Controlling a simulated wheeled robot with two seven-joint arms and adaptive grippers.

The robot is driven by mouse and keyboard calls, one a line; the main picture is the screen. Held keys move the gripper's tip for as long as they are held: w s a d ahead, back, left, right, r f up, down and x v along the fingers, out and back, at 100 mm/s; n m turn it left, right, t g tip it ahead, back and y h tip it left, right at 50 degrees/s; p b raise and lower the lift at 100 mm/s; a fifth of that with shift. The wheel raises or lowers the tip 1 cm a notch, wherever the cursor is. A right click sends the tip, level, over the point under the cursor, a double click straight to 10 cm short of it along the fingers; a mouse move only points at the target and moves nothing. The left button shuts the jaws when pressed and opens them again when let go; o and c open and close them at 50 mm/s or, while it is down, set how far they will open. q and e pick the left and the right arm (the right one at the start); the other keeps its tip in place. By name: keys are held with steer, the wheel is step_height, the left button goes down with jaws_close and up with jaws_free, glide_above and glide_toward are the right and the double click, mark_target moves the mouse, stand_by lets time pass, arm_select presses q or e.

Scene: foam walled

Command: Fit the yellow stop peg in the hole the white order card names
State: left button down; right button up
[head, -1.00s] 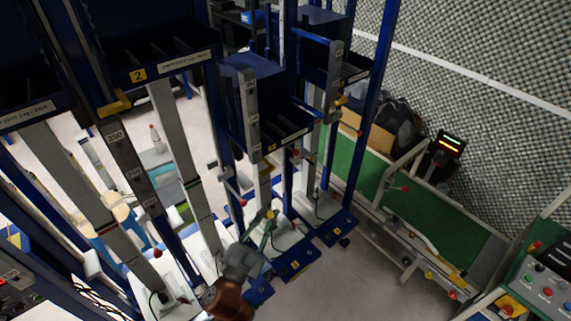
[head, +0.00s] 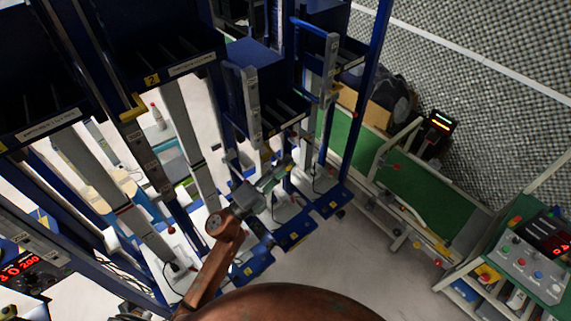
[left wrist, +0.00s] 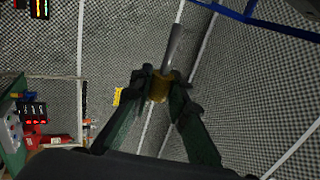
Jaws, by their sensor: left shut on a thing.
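In the left wrist view, the yellow stop peg (left wrist: 159,87) sits between the fingertips of my left gripper (left wrist: 156,94). Its yellow collar is pinched and its grey shaft (left wrist: 174,47) points up in the picture, away from the fingers. In the head view, my left gripper (head: 284,168) is in front of the grey uprights of the blue rack; the peg is too small to make out surely there. Grey uprights (head: 140,150) carry number labels. White labels (head: 192,64) sit on the shelf fronts, their text unreadable; I cannot tell which is the order card. My right gripper is not in view.
Blue bins (head: 275,128) and posts crowd around the gripper. Small red knobs stick out from the uprights. A green conveyor (head: 420,195) runs at the right, with a control panel (head: 535,262) at the lower right. Open floor (head: 345,275) lies between. Grey foam walls stand behind.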

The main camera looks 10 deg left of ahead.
arm_select(q)
steer(key=shift+w+a+b, duration=0.25)
steer(key=shift+w+a, duration=0.5)
steer(key=shift+a, duration=0.2)
steer(key=shift+w+a+b, duration=0.2)
steer(key=shift+w+a, duration=0.5)
steer(key=shift+a, duration=0.2)
steer(key=shift+w+a, duration=0.3)
steer(key=shift+a, duration=0.15)
steer(key=shift+w+a+b, duration=0.45)
steer(key=shift+w+a, duration=0.55)
steer(key=shift+a, duration=0.25)
stand_by(0.4)
steer(key=c, duration=1.8)
jaws_free()
steer(key=shift+o, duration=0.2)
glide_toward(273, 153)
steer(key=a, duration=0.1)
steer(key=a+f, duration=0.1)
steer(key=a, duration=0.1)
steer(key=shift+w+a+f, duration=0.1)
steer(key=shift+w+a, duration=0.1)
steer(key=shift+a, duration=0.05)
